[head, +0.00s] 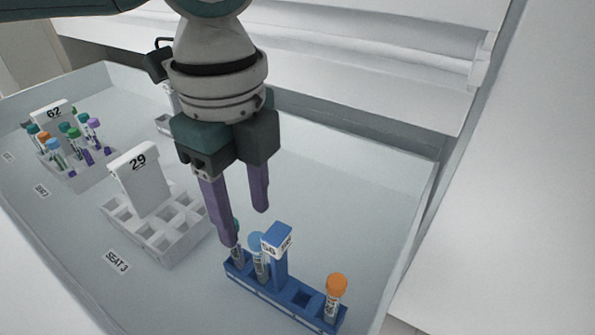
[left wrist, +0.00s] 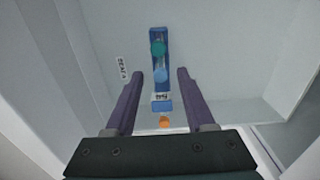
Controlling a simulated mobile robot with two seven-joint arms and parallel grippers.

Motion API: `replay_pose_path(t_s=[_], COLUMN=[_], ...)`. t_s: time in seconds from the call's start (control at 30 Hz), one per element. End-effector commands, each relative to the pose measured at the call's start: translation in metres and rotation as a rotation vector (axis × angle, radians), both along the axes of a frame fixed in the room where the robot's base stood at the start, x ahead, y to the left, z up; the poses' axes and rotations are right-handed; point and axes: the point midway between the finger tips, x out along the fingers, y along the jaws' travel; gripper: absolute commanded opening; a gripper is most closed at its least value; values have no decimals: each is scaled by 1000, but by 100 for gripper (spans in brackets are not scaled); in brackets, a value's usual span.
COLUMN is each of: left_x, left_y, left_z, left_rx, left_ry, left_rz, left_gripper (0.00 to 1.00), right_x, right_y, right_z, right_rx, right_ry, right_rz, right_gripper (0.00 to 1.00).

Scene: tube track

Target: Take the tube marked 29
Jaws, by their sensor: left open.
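My left gripper (head: 245,225) is open and empty, pointing down above the left end of a blue rack (head: 277,292). The blue rack holds a teal-capped tube (head: 237,254), partly hidden behind a finger, a blue-capped tube (head: 259,258) and an orange-capped tube (head: 335,298). In the left wrist view the teal cap (left wrist: 158,48) and blue cap (left wrist: 160,74) lie in line, the blue one between the fingertips (left wrist: 160,73). A white rack with a card marked 29 (head: 138,178) stands left of the gripper, and its visible slots look empty. I cannot read a 29 on any tube.
Another white rack, marked 62 (head: 54,113), holds several coloured tubes at the far left. All racks stand in a grey walled tray (head: 360,190) with a SEAT 3 label (head: 117,262). Tray floor right of the gripper is clear.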

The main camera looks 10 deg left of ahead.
Motion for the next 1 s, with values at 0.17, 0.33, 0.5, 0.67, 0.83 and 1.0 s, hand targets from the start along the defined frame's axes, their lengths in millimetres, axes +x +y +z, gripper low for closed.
replay_pose_path(t_s=[0.17, 0.33, 0.5, 0.67, 0.83, 1.0], left_x=[-1, -2, -6, -9, -9, -9], left_y=[-1, -2, -7, -9, -9, -9], left_z=[-33, -45, -65, -88, -91, -90], left_rx=[0, -2, -1, 0, -2, -2], left_ry=[-1, -3, -3, -2, -3, -2], left_rz=[0, 0, -2, 0, 0, 0], left_gripper=[54, 54, 54, 54, 54, 50], right_x=[1, 2, 2, 3, 3, 3], right_y=[1, 2, 3, 3, 3, 3], right_z=[-26, -35, -56, -78, -80, -79], right_rx=[3, 8, 10, 10, 10, 10], right_ry=[-4, -6, -8, -10, -10, -10], right_rz=[-2, -4, -6, -5, -6, -5], right_gripper=[30, 30, 30, 30, 30, 30])
